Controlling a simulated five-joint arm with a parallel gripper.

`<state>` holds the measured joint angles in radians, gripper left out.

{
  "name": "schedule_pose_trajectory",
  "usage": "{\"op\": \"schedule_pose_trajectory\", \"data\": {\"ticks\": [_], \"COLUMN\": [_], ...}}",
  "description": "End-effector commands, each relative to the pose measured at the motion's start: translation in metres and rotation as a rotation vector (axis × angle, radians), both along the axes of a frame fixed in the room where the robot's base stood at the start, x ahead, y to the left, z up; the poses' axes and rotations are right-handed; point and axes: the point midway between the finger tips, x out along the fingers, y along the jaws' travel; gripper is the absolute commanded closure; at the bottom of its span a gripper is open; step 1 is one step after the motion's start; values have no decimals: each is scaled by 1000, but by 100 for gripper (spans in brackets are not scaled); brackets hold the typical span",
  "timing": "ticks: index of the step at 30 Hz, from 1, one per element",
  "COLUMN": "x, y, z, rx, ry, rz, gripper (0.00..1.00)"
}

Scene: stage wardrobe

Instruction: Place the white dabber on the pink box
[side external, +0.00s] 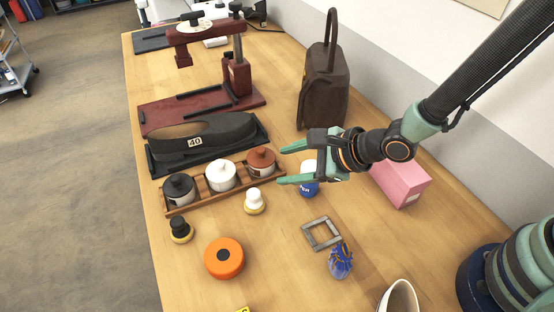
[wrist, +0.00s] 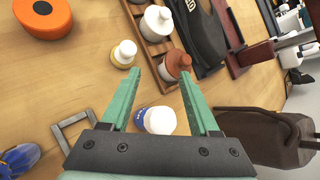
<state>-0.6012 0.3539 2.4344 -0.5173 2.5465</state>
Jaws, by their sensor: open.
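The white dabber (side external: 254,201), a small white knob on a yellow-rimmed base, stands upright on the table just in front of the wooden rack. It also shows in the wrist view (wrist: 124,53), ahead and left of the fingertips. The pink box (side external: 402,182) sits on the table to the right, partly hidden behind my arm, and I do not make it out in the wrist view. My gripper (side external: 281,166) is open and empty above the table, apart from the dabber; its fingers also show in the wrist view (wrist: 160,70).
A wooden rack (side external: 175,211) holds black, white and brown jars. A black dabber (side external: 180,229), orange tin (side external: 224,258), grey frame (side external: 308,232) and blue patterned object (side external: 340,262) lie nearby. A blue-and-white container (side external: 309,188) stands beneath my gripper. A brown bag (side external: 323,88) stands behind.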

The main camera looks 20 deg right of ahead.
Motion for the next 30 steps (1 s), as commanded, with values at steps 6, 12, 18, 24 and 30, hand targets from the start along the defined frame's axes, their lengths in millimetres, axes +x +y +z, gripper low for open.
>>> {"op": "schedule_pose_trajectory", "data": {"ticks": [6, 12, 18, 24, 30], "x": [22, 19, -3, -40, -71], "y": [-60, -118, -174, -221, -246], "z": [49, 87, 122, 150, 163], "rx": [-396, -747, -1054, -1292, -1408], "ry": [-150, -228, -266, -286, -297], "rz": [239, 511, 827, 1174, 1430], "gripper": [38, 38, 38, 38, 38]}}
